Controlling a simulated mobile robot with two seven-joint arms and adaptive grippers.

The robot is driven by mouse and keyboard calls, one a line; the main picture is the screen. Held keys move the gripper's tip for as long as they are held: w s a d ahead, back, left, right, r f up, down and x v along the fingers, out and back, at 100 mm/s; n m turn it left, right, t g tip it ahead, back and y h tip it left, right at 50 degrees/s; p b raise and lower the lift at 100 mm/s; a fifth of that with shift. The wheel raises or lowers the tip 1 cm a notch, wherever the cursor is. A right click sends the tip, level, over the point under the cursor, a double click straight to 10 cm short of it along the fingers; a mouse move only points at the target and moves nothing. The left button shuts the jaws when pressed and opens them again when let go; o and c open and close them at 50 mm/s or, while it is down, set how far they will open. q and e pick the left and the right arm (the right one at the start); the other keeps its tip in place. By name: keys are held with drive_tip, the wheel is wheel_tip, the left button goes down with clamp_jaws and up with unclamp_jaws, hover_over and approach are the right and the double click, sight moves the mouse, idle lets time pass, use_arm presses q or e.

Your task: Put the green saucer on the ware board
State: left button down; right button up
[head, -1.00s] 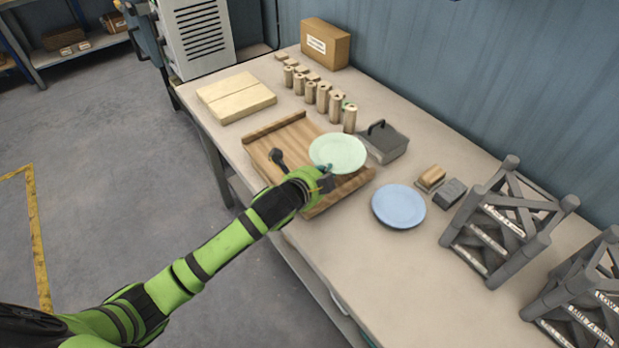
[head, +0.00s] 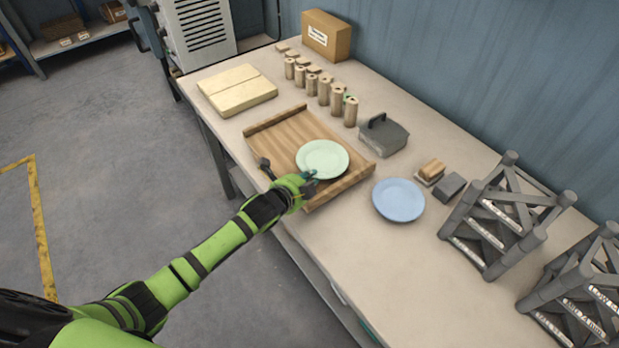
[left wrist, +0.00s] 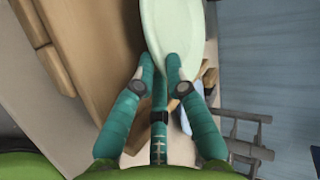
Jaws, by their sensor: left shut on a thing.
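The green saucer (head: 322,159) is pale green and round. In the head view it shows over the right part of the wooden ware board (head: 283,136), which has raised strips at its ends. My left gripper (head: 309,180) is shut on the saucer's near rim. In the left wrist view the saucer (left wrist: 178,35) reaches away from the teal fingers (left wrist: 165,72), which pinch its edge. I cannot tell whether the saucer touches the board or hangs just above it. My right gripper is not in view.
A blue plate (head: 398,200) lies right of the board. A grey lidded box (head: 384,138) stands behind it. Wooden cylinders (head: 337,98) stand at the back, pale slabs (head: 237,90) lie left, and grey racks (head: 505,215) stand right. The front right tabletop is clear.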

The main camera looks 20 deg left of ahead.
use_arm(q)
drive_tip(key=c, duration=1.3)
unclamp_jaws()
drive_tip(key=shift+o, duration=0.2)
drive_tip(key=shift+s+r, duration=0.1)
drive_tip(key=shift+r, duration=0.05)
drive_tip(key=v, duration=1.2)
drive_tip(key=shift+b, duration=0.3)
